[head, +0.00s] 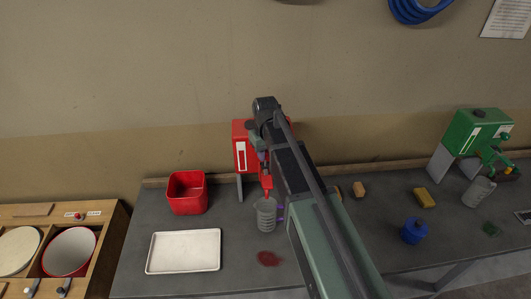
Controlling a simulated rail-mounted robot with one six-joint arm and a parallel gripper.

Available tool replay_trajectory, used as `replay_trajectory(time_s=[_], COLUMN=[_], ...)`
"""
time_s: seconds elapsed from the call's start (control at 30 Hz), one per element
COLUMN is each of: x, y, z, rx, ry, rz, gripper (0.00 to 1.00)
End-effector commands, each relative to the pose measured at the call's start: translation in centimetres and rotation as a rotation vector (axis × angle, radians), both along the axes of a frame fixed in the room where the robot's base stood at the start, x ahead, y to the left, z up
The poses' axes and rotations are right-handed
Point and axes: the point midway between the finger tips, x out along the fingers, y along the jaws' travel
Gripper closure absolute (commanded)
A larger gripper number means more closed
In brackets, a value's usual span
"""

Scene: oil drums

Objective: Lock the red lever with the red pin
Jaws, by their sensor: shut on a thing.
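The red drum (240,148) with a white label stands on a stand at the back of the bench, partly hidden by my arm. A red part (266,184) shows below its front, above a clear jug (266,214). My gripper (262,155) is at the drum's front, mostly hidden by my wrist. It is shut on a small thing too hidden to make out. I cannot tell the red lever and the red pin apart here, nor whether they touch.
A red bin (187,192), a white tray (184,251) and a dark red spill (268,258) are on the bench. A blue can (413,230), a yellow sponge (424,197) and a green drum (474,131) are at right. A small red thing (79,216) sits on the wooden cabinet (112,232).

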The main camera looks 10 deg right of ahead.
Motion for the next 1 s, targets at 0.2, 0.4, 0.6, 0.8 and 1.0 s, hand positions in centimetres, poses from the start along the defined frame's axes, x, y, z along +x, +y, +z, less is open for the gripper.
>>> replay_trajectory(time_s=[0.2,0.4,0.6,0.8,1.0], x=[0.0,0.0,0.0,0.0,0.0], y=[0.0,0.0,0.0,0.0,0.0], z=[-0.9,-1.1,-1.0,-1.2,-1.3], rx=[0.000,0.000,0.000,0.000,0.000], ry=[0.000,0.000,0.000,0.000,0.000], rz=[0.000,0.000,0.000,0.000,0.000], gripper=[0.98,0.98,0.98,0.98,0.98])
